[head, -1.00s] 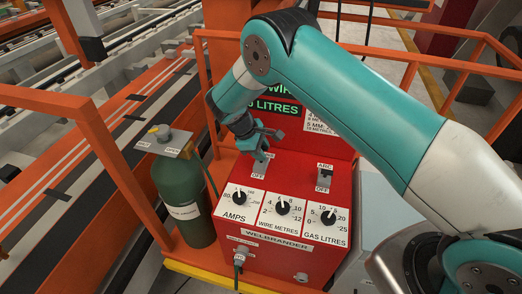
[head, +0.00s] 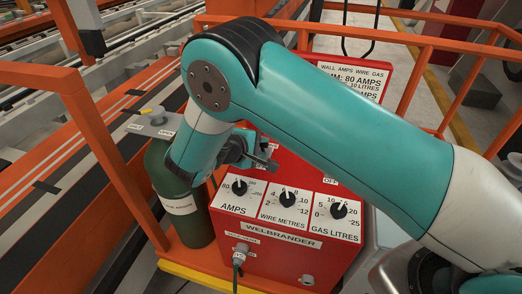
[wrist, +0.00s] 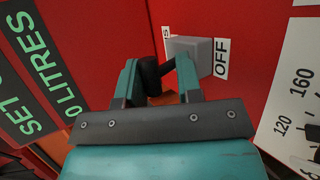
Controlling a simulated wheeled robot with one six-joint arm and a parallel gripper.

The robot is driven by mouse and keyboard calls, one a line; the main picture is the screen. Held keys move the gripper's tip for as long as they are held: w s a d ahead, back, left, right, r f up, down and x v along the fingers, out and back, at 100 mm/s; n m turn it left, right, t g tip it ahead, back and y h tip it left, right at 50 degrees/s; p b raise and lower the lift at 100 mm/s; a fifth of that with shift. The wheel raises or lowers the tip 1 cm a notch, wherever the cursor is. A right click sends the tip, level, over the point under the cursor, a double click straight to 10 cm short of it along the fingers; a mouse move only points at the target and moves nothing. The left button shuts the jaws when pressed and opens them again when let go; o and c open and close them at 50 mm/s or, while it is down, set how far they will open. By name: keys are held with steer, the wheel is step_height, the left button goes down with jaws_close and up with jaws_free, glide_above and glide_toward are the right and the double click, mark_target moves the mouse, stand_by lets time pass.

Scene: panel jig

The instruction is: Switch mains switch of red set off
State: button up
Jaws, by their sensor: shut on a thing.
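The red set (head: 318,262) is a welding unit with a white dial panel. Its mains switch has a grey block (wrist: 200,52) with a dark lever ending in a black knob (wrist: 150,78). In the wrist view the lever points left, away from the OFF label (wrist: 221,57). My gripper (wrist: 158,68) has its fingers on both sides of the knob and is shut on it.
Three dials, including amps (head: 240,187), stand in front of my gripper. A green gas cylinder (head: 180,210) stands close on the left. Orange rails (head: 115,165) enclose the set. The second switch is mostly hidden by my arm; its OFF label (head: 331,181) shows.

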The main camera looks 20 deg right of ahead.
steer(key=shift+s+h+b, duration=0.1)
steer(key=shift+h+b, duration=0.2)
stand_by(0.4)
steer(key=o, duration=0.8)
steer(key=shift+f, duration=0.15)
steer(key=shift+s+f, duration=0.1)
